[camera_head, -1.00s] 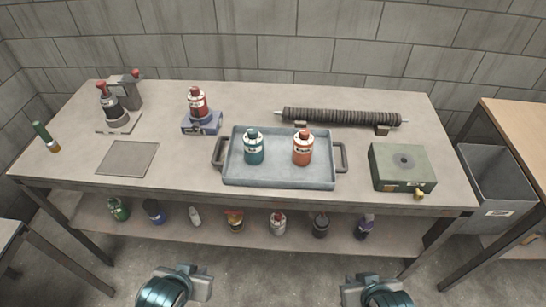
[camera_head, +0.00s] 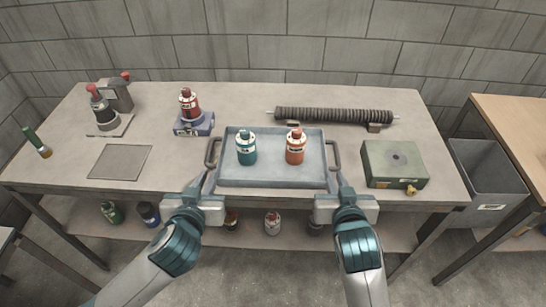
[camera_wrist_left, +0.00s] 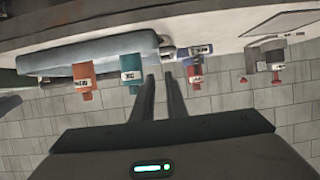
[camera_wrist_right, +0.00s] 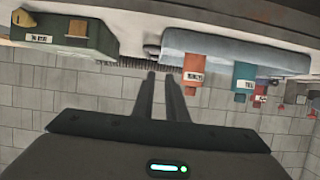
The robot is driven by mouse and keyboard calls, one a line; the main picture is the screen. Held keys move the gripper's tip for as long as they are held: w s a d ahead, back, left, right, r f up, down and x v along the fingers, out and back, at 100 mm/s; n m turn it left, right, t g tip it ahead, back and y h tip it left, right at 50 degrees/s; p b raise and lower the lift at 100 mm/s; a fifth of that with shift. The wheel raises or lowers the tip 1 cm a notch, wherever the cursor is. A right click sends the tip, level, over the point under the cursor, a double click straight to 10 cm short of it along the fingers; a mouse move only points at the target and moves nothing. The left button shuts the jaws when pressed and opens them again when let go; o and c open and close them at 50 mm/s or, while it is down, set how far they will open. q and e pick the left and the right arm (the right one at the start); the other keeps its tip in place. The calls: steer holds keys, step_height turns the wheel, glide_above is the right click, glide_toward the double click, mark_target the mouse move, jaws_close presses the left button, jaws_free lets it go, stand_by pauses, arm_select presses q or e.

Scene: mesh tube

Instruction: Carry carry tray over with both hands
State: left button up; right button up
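The grey-blue carry tray (camera_head: 272,181) lies on the workbench, with a dark handle at each end. A teal bottle (camera_head: 246,149) and an orange bottle (camera_head: 295,147) stand upright in it. My left gripper (camera_head: 207,179) is just in front of the left handle (camera_head: 211,152). My right gripper (camera_head: 338,179) is just in front of the right handle (camera_head: 335,155). In the left wrist view (camera_wrist_left: 159,77) and right wrist view (camera_wrist_right: 160,75) the fingers are a little apart with nothing between them. The tray's side also shows in both wrist views (camera_wrist_left: 80,55) (camera_wrist_right: 235,50).
A green box (camera_head: 394,164) sits right of the tray, and a ribbed roll (camera_head: 335,115) lies behind it. A red bottle on a blue stand (camera_head: 194,127) is at the back left. A flat grey plate (camera_head: 120,162) lies on the left. Several bottles stand on the lower shelf.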

mark_target(218, 139)
arm_select(q)
steer(key=shift+w, duration=0.1)
arm_select(e)
steer(key=shift+w, duration=0.1)
